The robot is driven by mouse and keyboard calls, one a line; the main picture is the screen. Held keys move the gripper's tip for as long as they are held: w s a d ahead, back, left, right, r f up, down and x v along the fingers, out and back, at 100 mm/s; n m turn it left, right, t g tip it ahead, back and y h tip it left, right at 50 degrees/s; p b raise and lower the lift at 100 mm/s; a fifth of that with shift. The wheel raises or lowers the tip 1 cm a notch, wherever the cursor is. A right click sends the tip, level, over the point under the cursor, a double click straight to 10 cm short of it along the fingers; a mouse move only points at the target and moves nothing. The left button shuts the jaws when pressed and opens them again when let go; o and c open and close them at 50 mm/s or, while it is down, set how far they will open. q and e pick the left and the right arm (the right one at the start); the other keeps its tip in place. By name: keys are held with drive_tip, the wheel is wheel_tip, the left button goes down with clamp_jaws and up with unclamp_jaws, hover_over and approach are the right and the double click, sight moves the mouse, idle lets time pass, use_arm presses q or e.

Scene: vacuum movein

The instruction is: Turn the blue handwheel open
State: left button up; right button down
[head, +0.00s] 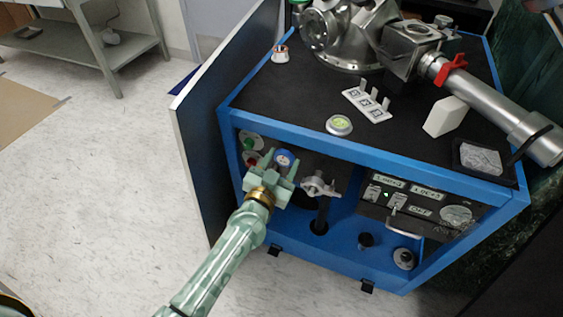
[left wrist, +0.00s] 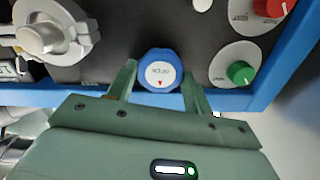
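The blue handwheel (head: 285,160) is a small round blue knob with a white face, on the dark front panel of the blue cabinet. It also shows in the left wrist view (left wrist: 160,70), where its face carries lettering and a small red mark. My left gripper (head: 275,166) is at the handwheel. In the left wrist view the left gripper (left wrist: 158,82) is open, with one green finger on each side of the knob's lower part. I cannot tell whether the fingers touch it. My right gripper is not in view.
A green knob (left wrist: 241,73) and a red knob (left wrist: 270,8) sit beside the handwheel. A grey valve handle (head: 320,185) is to its right. A switch panel (head: 415,203) is further right. The open cabinet door (head: 215,130) stands at the left.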

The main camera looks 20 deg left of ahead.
use_arm(q)
drive_tip(key=c, duration=0.4)
